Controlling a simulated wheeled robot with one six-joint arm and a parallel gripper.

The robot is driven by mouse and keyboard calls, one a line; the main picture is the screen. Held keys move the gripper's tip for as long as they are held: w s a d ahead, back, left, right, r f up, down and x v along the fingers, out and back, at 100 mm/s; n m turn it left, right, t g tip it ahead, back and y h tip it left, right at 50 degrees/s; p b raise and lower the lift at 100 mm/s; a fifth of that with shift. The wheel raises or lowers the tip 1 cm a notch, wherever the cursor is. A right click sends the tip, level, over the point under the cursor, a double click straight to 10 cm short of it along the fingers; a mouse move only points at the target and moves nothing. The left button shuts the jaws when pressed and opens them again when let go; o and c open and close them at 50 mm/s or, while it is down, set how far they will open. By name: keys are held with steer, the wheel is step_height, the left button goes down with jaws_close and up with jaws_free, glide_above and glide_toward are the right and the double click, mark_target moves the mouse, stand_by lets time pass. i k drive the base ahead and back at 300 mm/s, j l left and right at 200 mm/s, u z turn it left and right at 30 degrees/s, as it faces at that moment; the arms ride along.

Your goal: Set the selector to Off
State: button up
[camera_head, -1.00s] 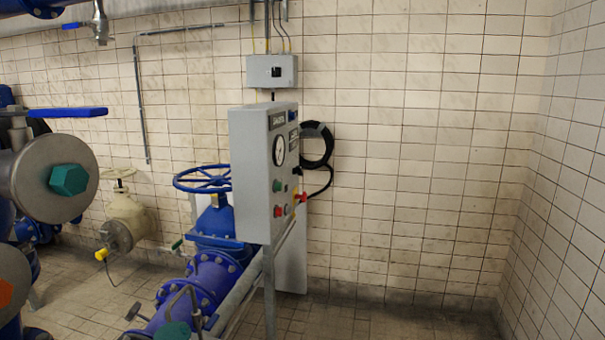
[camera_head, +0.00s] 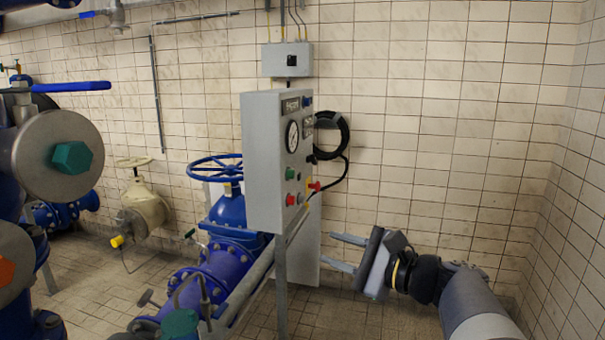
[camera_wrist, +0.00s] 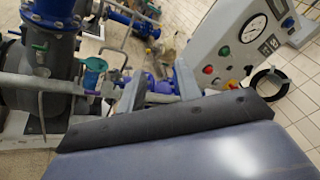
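A grey control box (camera_head: 265,165) stands on a post left of centre in the head view. Its front carries a round gauge (camera_head: 292,136), a green button (camera_head: 290,173), a red button (camera_head: 290,200) and a red handle (camera_head: 315,186) by a yellow patch. Which control is the selector, and its setting, is too small to tell. My gripper (camera_head: 338,252) is right of and below the box, fingers apart and empty, pointing left. In the wrist view, the box face (camera_wrist: 205,45) is at upper right, beyond my open gripper (camera_wrist: 160,85).
Blue pipework (camera_head: 220,265) with a blue handwheel (camera_head: 215,165) stands left of the box. A black cable coil (camera_head: 331,135) hangs on the tiled wall behind it. A small grey switch box (camera_head: 287,60) is above. The floor and wall to the right are clear.

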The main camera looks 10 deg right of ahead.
mark_target(311, 158)
steer(key=i+l+u, duration=0.1)
steer(key=i+l, duration=0.15)
steer(key=i+l+u, duration=0.1)
steer(key=l, duration=0.25)
steer(key=i+l+u, duration=0.15)
steer(key=i+l, duration=0.15)
steer(key=i+l+u, duration=0.1)
steer(key=l, duration=0.35)
steer(key=i+l+u, duration=0.1)
steer(key=i+l, duration=0.2)
steer(key=i+l+u, duration=0.1)
steer(key=l, duration=0.35)
steer(key=i+l+u, duration=0.1)
steer(key=l, duration=0.3)
steer(key=i, duration=0.1)
